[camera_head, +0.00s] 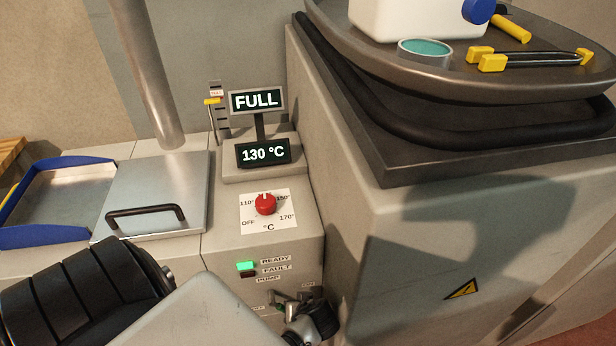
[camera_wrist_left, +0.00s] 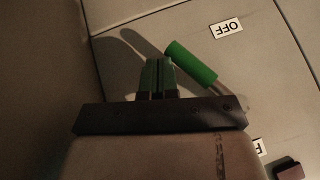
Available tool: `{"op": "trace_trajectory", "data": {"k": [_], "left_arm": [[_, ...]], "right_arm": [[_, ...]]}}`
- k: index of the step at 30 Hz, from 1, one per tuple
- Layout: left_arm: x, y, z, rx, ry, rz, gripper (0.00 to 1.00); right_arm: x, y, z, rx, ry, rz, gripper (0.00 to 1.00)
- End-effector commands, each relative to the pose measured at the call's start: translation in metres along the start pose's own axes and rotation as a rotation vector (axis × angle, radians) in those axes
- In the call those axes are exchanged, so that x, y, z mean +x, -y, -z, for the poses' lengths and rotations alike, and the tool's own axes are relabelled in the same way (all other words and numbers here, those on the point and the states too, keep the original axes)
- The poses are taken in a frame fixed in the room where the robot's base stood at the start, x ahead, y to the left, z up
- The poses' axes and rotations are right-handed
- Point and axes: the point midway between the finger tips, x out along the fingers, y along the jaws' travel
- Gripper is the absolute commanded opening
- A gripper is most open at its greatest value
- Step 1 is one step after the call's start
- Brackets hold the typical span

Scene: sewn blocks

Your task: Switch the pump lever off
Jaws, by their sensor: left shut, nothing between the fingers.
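The pump lever has a green handle (camera_wrist_left: 190,62) on a metal shaft that runs to the lower right in the left wrist view. An OFF label (camera_wrist_left: 226,29) lies above and to the right of the handle. My left gripper (camera_wrist_left: 158,76) is shut and empty, its fingertips close beside the handle's left side. I cannot tell whether they touch it. In the head view my left gripper (camera_head: 287,302) is low on the cabinet front under the PUMP label (camera_head: 268,280), and it and my arm hide most of the lever. My right gripper is not in view.
Above the lever are a lit green READY light (camera_head: 245,266), a dark FAULT light (camera_head: 248,274) and a red temperature knob (camera_head: 265,204). Displays read FULL (camera_head: 257,101) and 130 °C (camera_head: 263,152). A large cabinet (camera_head: 400,230) stands close on the right.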

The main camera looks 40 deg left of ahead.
Motion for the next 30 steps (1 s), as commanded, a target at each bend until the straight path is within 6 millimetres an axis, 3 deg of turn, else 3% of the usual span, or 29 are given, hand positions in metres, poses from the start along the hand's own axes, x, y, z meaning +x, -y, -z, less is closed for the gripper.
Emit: {"op": "trace_trajectory", "data": {"k": [9,13,30], "left_arm": [[0.022,0.015,-0.004,0.028,0.001,0.044,0.0],[0.026,0.019,-0.006,0.074,0.001,0.113,0.0],[0.031,0.026,-0.01,0.074,0.0,0.111,0.0]], "right_arm": [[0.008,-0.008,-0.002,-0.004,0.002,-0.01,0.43],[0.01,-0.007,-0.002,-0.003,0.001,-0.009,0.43],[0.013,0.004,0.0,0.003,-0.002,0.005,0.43]]}}
